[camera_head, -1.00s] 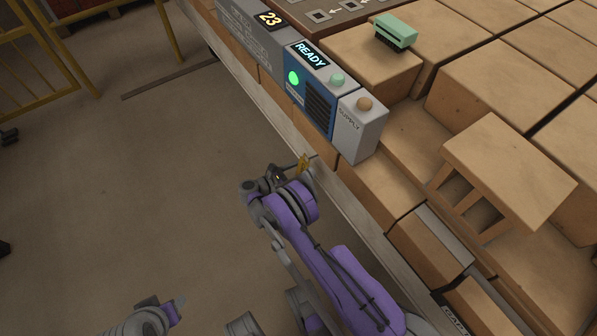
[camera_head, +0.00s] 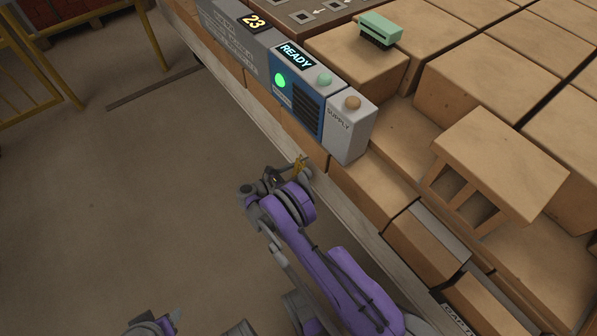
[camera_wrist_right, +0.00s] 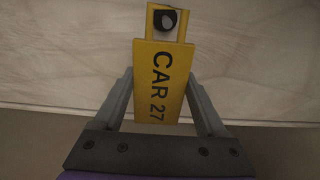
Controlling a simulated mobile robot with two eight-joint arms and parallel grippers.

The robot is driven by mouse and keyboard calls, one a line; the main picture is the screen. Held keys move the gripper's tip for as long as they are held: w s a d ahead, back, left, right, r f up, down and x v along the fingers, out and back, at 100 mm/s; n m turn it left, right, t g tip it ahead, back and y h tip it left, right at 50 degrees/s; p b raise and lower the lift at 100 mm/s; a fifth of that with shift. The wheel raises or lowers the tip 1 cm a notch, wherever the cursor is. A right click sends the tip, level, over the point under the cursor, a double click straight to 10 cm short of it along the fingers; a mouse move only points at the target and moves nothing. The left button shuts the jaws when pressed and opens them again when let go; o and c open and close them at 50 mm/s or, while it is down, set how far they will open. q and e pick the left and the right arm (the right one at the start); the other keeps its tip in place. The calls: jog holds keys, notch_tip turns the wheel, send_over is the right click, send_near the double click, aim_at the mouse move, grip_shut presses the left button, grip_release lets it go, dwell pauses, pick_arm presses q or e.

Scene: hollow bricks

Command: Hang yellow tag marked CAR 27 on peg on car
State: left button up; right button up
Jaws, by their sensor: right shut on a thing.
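The yellow tag (camera_wrist_right: 162,85) marked CAR 27 is between the fingers of my right gripper (camera_wrist_right: 160,100), which is shut on it. The tag's top end has an opening, and the dark round peg (camera_wrist_right: 165,20) shows in it. I cannot tell how far the peg passes through. In the head view the tag (camera_head: 299,165) is a small yellow piece beside the pale side edge of the car (camera_head: 338,202). My left gripper (camera_head: 168,322) shows partly at the bottom left, and its fingers are not clear.
A grey and blue panel (camera_head: 310,100) with a READY display and a SUPPLY box (camera_head: 347,132) stands along the car's edge. Hollow bricks (camera_head: 500,165) and a green brush (camera_head: 380,28) lie on top. The floor (camera_head: 130,190) to the left is clear.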

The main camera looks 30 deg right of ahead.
jog(key=o, duration=1.3)
jog(key=p+v, duration=0.1)
jog(key=v, duration=1)
jog(key=shift+s, duration=0.1)
